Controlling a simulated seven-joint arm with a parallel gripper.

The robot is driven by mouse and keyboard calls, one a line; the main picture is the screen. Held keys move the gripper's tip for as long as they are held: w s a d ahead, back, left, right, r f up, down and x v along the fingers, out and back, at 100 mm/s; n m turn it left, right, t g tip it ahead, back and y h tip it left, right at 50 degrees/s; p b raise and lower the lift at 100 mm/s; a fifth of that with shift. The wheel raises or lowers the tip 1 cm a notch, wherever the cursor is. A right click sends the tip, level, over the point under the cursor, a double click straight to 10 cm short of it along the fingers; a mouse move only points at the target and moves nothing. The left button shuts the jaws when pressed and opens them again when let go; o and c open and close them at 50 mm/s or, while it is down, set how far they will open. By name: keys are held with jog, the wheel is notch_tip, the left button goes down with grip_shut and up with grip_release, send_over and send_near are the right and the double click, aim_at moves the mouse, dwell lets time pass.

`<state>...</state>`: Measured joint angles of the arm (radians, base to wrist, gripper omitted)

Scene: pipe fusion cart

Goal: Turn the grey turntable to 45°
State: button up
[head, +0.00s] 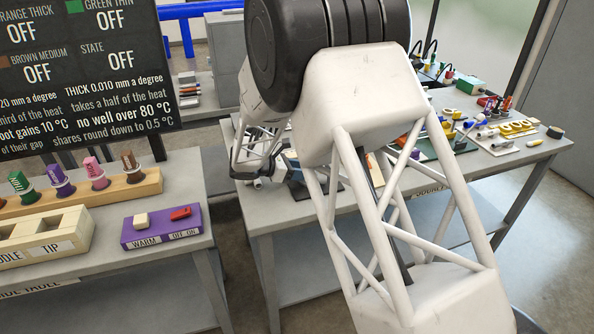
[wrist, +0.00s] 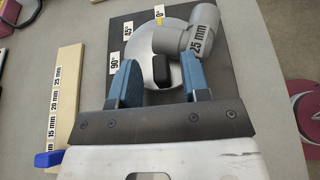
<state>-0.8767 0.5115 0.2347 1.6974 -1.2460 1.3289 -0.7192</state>
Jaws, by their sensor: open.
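In the wrist view the grey turntable (wrist: 148,44) is a light round disc on a dark base plate (wrist: 126,20) with labels 90°, 45° and 0°. A yellow mark (wrist: 160,22) on the disc is beside the 0° label. A black knob (wrist: 169,70) stands up from the disc. A grey 25 mm pipe fitting (wrist: 203,30) sits at the disc's right. My gripper (wrist: 158,64) is open, its two blue fingers over the disc on either side of the knob, with visible gaps. Whether the fingers touch the disc is unclear. My arm hides the turntable in the head view.
A pale gauge strip (wrist: 67,95) marked 15, 20 and 25 mm with a blue piece (wrist: 48,159) lies left of the base plate. A maroon disc (wrist: 300,99) is at the right. A purple switch box (head: 161,228) is on the near left table.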

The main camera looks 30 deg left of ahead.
jog(key=shift+c, duration=0.3)
grip_shut()
jog(key=shift+s+d+n+t+y, duration=0.2)
jog(key=shift+n+t+y, duration=0.1)
jog(key=shift+n+y, duration=0.2)
jog(key=shift+s+d+n+t+y, duration=0.15)
jog(key=shift+d+n+t+y, duration=0.15)
jog(key=shift+n+y, duration=0.3)
jog(key=shift+s+d+n+t+y, duration=0.1)
jog(key=shift+d+n+t+y, duration=0.1)
jog(key=shift+n+t+y, duration=0.35)
jog(key=shift+s+d+n+t+y, duration=0.15)
jog(key=shift+d+n+t+y, duration=0.1)
jog(key=shift+n+y, duration=0.4)
jog(key=shift+s+d+n+t+y, duration=0.1)
jog(key=shift+d+n+t+y, duration=0.3)
jog(key=shift+n+y, duration=0.7)
jog(key=shift+s+d+n+t+y, duration=0.15)
jog(key=shift+d+n+y, duration=0.3)
jog(key=shift+n+y, duration=0.6)
jog(key=shift+w+y, duration=0.1)
jog(key=shift+y, duration=0.25)
